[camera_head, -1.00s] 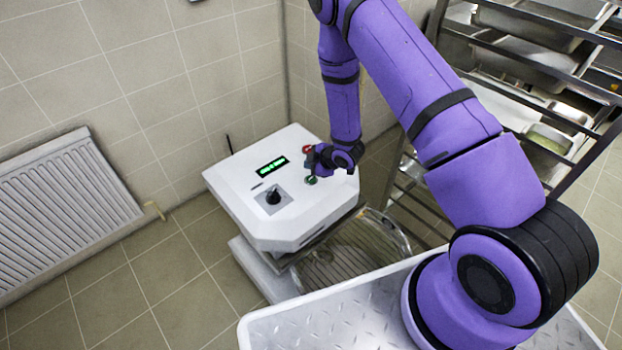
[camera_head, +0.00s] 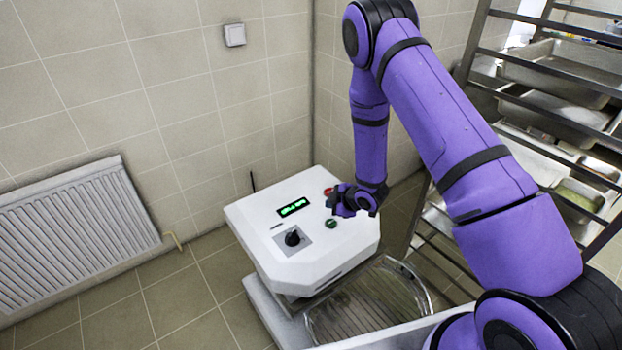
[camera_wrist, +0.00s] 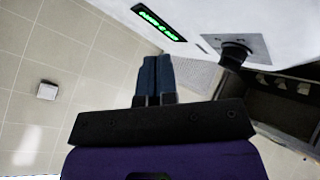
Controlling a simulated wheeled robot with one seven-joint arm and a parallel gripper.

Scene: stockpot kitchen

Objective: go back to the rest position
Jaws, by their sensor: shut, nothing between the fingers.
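My gripper (camera_head: 345,208) is at the end of my purple arm, in front of and over the right part of the white machine's top panel (camera_head: 265,222). In the wrist view its two dark blue fingers (camera_wrist: 154,72) lie together, shut, with nothing between them. The panel carries a green-lit display (camera_head: 293,207), a black knob (camera_head: 292,238), a green button (camera_head: 331,223) and a red button (camera_head: 328,191). The display (camera_wrist: 158,22) and knob (camera_wrist: 235,52) also show in the wrist view. I cannot tell the exact gap between fingers and panel.
A metal rack with trays (camera_head: 565,75) stands at the right. A clear-lidded vessel (camera_head: 375,300) sits below the machine's head. A white radiator (camera_head: 75,235) is on the left wall, with a wall switch (camera_head: 234,35) above. The tiled floor at the lower left is clear.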

